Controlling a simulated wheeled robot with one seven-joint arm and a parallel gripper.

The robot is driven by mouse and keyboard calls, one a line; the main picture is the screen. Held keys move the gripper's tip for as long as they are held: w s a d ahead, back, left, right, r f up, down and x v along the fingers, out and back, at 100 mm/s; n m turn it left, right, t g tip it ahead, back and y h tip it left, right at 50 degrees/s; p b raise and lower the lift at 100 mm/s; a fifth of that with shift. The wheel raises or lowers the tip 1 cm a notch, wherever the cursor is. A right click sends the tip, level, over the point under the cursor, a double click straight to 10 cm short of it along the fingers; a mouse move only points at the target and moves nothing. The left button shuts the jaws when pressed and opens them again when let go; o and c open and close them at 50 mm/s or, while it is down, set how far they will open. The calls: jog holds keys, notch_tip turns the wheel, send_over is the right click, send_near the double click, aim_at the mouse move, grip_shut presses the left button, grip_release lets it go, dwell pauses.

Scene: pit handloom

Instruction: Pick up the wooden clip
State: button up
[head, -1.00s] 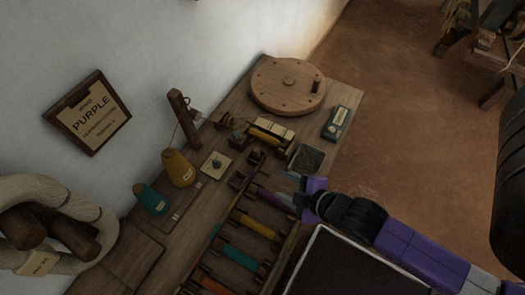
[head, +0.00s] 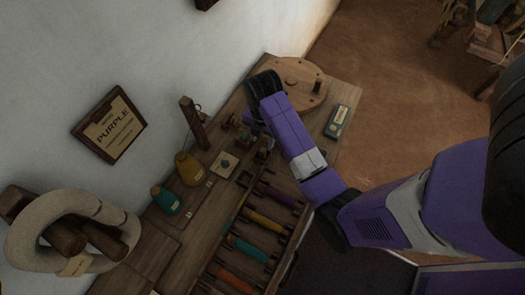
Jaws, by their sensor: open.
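My gripper (head: 263,146) is over the bench, beyond the tray of yarn bobbins. It is mostly hidden behind my purple forearm; what shows of it is small and dark. It is open. I cannot make out the wooden clip for certain; the small wooden pieces around the gripper are partly covered by my arm. I cannot tell whether the gripper touches anything.
The wooden bench (head: 150,248) runs along the wall. A round wooden disc (head: 308,92), green box (head: 337,121), wooden post (head: 193,122), yellow cone (head: 189,170) and teal cone (head: 165,201) stand around. A tray holds several bobbins (head: 245,251).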

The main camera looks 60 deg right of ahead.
aim_at(263, 150)
notch_tip(263, 150, down, 2)
jog(key=shift+a+f, duration=0.1)
jog(key=shift+f, duration=2.7)
grip_shut()
